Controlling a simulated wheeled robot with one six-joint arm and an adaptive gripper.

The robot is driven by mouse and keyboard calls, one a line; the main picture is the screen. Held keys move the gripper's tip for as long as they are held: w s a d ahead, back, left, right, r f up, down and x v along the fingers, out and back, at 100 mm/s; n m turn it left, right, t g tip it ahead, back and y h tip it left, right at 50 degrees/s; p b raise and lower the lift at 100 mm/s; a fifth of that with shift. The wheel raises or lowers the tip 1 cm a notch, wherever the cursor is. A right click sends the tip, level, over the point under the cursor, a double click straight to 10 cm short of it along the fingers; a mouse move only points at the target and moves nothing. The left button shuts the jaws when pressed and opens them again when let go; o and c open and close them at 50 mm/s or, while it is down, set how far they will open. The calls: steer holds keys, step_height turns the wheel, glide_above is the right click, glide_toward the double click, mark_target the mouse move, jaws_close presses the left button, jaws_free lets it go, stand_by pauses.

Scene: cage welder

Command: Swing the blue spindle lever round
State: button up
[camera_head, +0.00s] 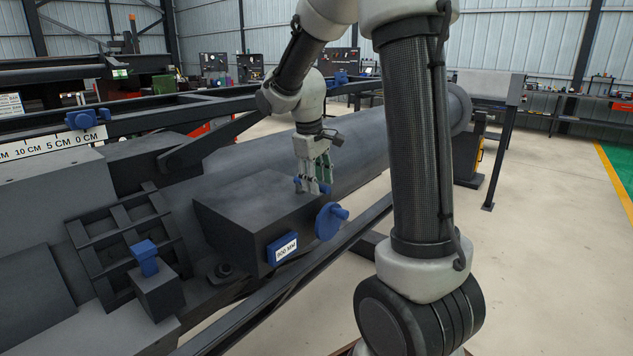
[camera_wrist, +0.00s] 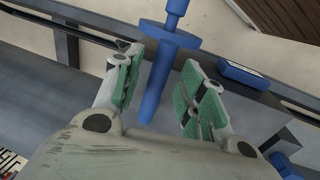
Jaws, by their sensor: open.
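The blue spindle lever (camera_head: 328,222) shows in the head view as a round disc with a short peg, at the right end of a dark box. In the wrist view the blue spindle (camera_wrist: 157,84) is a rod running between my fingers, with the disc and peg at its far end. My gripper (camera_head: 314,188) points down over the right end of the box, behind the disc. In the wrist view my gripper (camera_wrist: 162,66) is open, its green pads on either side of the rod. I cannot tell whether a pad touches it.
The dark box (camera_head: 245,212) carries a blue "900 MM" plate (camera_head: 283,248), which also shows in the wrist view (camera_wrist: 243,78). A blue-topped post (camera_head: 146,258) stands at lower left. A long dark rail (camera_head: 300,268) runs in front. Open floor lies at right.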

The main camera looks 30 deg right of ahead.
steer(key=shift+f, duration=0.35)
jaws_close()
